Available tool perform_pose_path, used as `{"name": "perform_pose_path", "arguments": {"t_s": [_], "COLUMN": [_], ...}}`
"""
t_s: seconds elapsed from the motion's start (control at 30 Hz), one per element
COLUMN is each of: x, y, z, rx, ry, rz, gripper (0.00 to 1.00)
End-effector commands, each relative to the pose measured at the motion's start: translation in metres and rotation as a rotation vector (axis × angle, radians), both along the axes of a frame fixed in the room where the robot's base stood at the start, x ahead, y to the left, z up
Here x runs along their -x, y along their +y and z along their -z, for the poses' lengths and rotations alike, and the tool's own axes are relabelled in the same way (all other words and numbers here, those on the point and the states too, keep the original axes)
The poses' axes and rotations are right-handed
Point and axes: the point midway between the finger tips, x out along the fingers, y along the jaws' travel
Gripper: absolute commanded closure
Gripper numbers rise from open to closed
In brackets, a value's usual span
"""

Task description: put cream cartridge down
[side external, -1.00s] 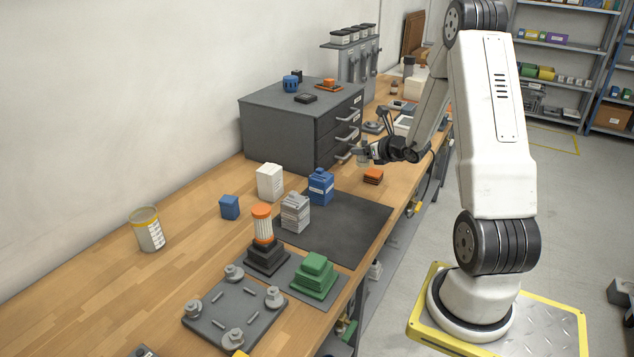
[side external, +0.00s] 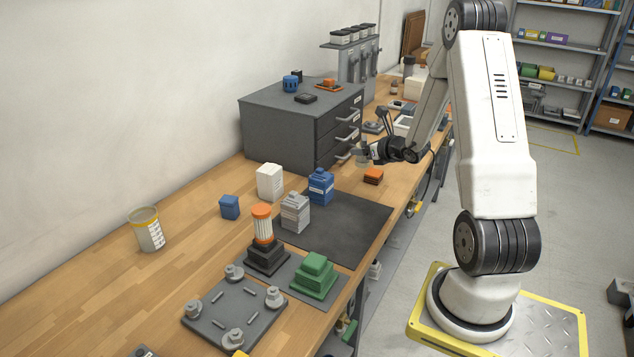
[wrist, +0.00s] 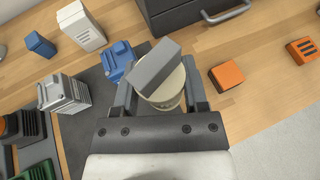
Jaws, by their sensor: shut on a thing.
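The cream cartridge (wrist: 168,91) is a short round cream body with a grey block-like piece across its top in the wrist view. My gripper (wrist: 160,93) is shut on it, with one finger on each side. In the side view my gripper (side external: 364,153) is near the front of the grey drawer cabinet, and the cartridge in it shows small and pale. Whether its underside touches the wooden bench cannot be told.
The grey drawer cabinet (side external: 285,130) stands close behind, its handles sticking out. Orange blocks (side external: 373,175) lie just right of my gripper. A blue container (side external: 320,186) and grey ribbed block (side external: 295,212) stand by the dark mat (side external: 345,228), which has bare room.

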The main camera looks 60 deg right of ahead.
Motion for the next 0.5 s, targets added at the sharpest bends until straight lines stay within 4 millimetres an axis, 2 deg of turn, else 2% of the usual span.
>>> {"name": "perform_pose_path", "arguments": {"t_s": [0.17, 0.5], "x": [-0.009, -0.031], "y": [0.020, 0.095], "z": [0.009, 0.036], "rx": [0.000, -0.001], "ry": [0.005, 0.005], "rz": [-0.061, -0.284], "gripper": [1.00, 1.00]}}
